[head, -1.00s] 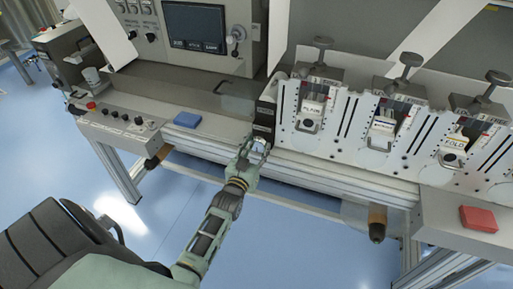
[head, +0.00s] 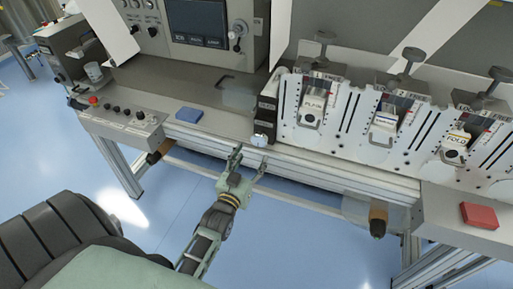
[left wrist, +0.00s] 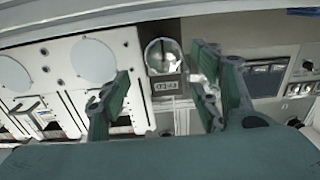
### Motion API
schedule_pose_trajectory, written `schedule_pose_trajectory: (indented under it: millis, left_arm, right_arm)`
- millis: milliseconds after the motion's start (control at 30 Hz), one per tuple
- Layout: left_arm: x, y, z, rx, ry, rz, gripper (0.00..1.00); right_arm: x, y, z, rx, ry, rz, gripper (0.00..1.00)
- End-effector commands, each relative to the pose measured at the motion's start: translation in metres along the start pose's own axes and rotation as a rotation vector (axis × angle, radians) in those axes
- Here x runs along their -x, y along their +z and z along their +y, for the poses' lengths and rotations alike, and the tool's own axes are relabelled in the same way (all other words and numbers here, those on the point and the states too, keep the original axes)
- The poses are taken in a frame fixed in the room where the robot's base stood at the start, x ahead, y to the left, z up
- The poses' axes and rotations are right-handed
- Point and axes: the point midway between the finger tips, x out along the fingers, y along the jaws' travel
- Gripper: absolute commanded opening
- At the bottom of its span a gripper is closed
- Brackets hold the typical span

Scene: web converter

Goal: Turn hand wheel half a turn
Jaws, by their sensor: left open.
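A small round silver hand wheel (head: 260,139) sits at the front edge of the machine, at the foot of a dark narrow block (head: 266,113). In the left wrist view the wheel (left wrist: 163,54) is a shiny disc beside a small label (left wrist: 166,88) that seems to read FEED upside down. My left gripper (head: 251,157) is open and empty, just in front of and below the wheel, with its fingers pointing towards it. In the left wrist view the wheel shows between the two spread fingers (left wrist: 160,78), apart from both. My right gripper is not in view.
White station plates with dark T-handles (head: 412,58) stand right of the wheel. A blue block (head: 189,114) lies on the ledge to the left and a red block (head: 479,216) at the right. A rail (head: 335,175) runs along the front; the floor before it is clear.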

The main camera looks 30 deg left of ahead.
Motion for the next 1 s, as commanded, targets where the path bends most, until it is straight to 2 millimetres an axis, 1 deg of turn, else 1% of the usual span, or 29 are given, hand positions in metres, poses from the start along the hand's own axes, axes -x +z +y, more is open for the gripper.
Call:
schedule_pose_trajectory:
  millis: [33, 100, 200, 300, 867, 967, 1000]
  left_arm:
    - [0.012, 0.001, 0.000, 0.000, 0.000, -0.003, 0.58]
    - [0.023, 0.001, 0.000, 0.000, 0.000, -0.003, 0.58]
    - [0.035, 0.000, 0.001, 0.000, 0.001, -0.001, 0.58]
    - [0.041, -0.001, 0.001, 0.000, 0.001, 0.001, 0.58]
    - [0.043, -0.001, 0.001, 0.000, 0.001, 0.001, 0.58]
    - [0.044, 0.008, 0.003, 0.000, 0.005, -0.016, 0.58]
    - [0.045, 0.018, 0.005, 0.000, 0.010, -0.036, 0.58]
  right_arm:
    - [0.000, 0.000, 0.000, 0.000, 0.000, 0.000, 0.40]
    - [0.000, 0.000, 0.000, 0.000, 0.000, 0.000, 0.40]
    - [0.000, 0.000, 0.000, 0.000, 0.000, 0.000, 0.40]
    - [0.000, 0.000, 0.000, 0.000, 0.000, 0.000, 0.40]
    - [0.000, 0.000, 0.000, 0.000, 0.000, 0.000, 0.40]
    - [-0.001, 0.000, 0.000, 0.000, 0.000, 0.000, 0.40]
    - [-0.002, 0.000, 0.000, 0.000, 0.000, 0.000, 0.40]
